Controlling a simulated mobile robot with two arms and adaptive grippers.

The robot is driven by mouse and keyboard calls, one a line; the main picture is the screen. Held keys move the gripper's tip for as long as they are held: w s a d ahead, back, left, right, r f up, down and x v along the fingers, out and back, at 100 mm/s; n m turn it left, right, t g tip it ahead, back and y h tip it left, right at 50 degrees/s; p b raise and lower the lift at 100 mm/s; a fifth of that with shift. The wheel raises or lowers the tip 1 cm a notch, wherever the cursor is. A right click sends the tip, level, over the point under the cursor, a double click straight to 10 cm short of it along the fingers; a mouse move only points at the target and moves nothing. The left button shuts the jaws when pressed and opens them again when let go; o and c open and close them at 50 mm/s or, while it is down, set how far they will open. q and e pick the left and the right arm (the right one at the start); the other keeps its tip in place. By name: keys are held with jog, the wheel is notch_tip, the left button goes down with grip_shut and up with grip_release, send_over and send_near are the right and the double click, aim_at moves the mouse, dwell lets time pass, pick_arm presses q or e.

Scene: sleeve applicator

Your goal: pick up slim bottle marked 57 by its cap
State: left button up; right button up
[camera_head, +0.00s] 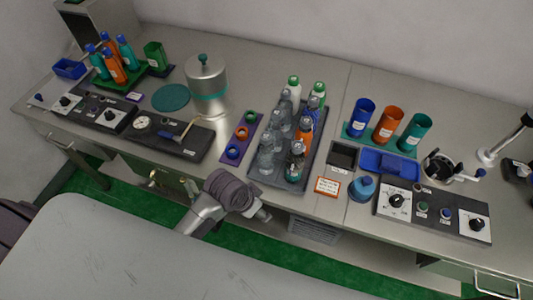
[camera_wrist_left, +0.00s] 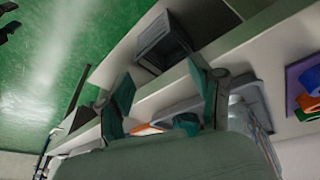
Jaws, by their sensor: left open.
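A dark tray (camera_head: 277,183) on the counter holds several slim bottles in rows. Some are clear with grey caps, such as a clear bottle (camera_head: 266,157); others are orange, blue or teal, and two white-topped ones have green caps (camera_head: 319,87). The labels are too small to read, so I cannot tell which bottle is marked 57. My left gripper (camera_head: 263,214) is in front of the counter edge, below the tray, apart from the bottles. In the left wrist view its two fingers (camera_wrist_left: 162,86) are spread with nothing held. My right gripper is not in view.
A purple holder (camera_head: 244,128) with coloured rings lies left of the tray. The counter's front edge lies close to my left gripper.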

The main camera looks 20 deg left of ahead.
pick_arm(q)
jog(key=w+d+r+m+h, duration=0.1)
jog(key=w+d+r+m, duration=0.35)
jog(key=r, duration=0.35)
notch_tip(320, 180, up, 18)
jog(key=m+g+y, duration=0.3)
jog(key=m+y, duration=0.1)
jog(key=m, duration=0.4)
send_over(266, 136)
notch_tip(266, 136, down, 8)
jog(key=shift+s+d+r+p, duration=0.1)
jog(key=shift+r+p, duration=0.1)
jog(key=shift+p, duration=0.85)
notch_tip(266, 136, down, 5)
jog(key=shift+r+p, duration=0.1)
jog(key=shift+p, duration=1)
jog(key=shift+f, duration=0.3)
grip_shut()
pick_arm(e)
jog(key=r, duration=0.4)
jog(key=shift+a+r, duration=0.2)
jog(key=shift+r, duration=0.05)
